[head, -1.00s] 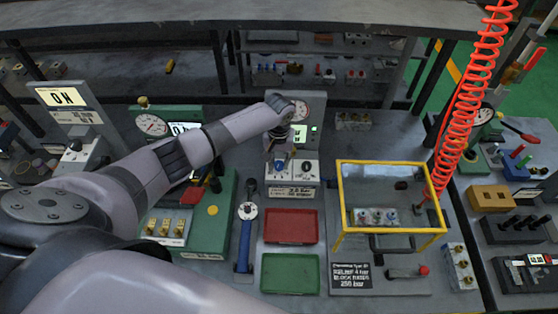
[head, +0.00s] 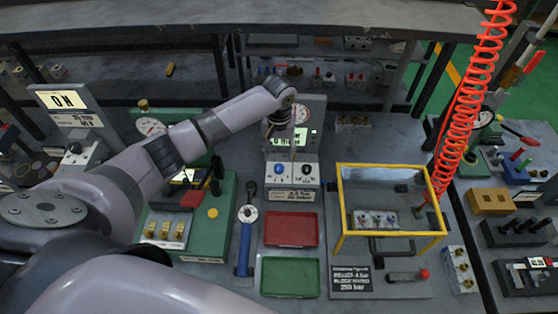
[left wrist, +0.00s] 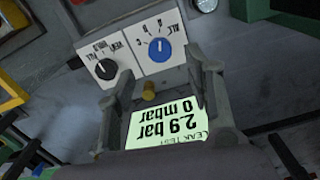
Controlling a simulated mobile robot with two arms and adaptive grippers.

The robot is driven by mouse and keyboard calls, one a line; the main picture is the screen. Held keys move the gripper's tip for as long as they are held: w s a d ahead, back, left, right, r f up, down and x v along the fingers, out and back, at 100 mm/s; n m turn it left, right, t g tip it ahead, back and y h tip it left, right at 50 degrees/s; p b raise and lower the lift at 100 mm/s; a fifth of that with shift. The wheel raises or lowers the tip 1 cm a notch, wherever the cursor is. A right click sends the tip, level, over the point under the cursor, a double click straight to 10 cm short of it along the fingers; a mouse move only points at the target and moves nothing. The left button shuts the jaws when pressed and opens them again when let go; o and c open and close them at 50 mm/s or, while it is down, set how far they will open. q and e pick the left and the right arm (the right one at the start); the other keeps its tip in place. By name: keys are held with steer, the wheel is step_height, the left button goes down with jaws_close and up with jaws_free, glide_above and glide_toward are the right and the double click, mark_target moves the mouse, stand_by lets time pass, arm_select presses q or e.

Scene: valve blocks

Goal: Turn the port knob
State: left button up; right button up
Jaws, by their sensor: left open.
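The blue knob (left wrist: 159,50) sits on the white front panel of the tester, with a pale mark on its upper side in the left wrist view and small letters around it. I take it as the port knob. It also shows in the head view (head: 279,169). A black knob (left wrist: 106,69) sits beside it. My left gripper (left wrist: 163,76) is open and empty; its fingers flank the line toward the blue knob, short of it. In the head view the left gripper (head: 278,128) hangs above the panel, in front of the display. My right gripper is not in view.
The tester's lit display (left wrist: 166,121) reads 2.9 bar and 0 mbar. A red tray (head: 291,229) and a green tray (head: 290,275) lie in front. A yellow-framed guard box (head: 388,170) stands right of the tester. A blue-handled tool (head: 244,245) lies to the left.

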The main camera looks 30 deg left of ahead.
mark_target(279, 167)
arm_select(q)
step_height(279, 167, up, 6)
steer(key=shift+f, duration=0.2)
stand_by(0.5)
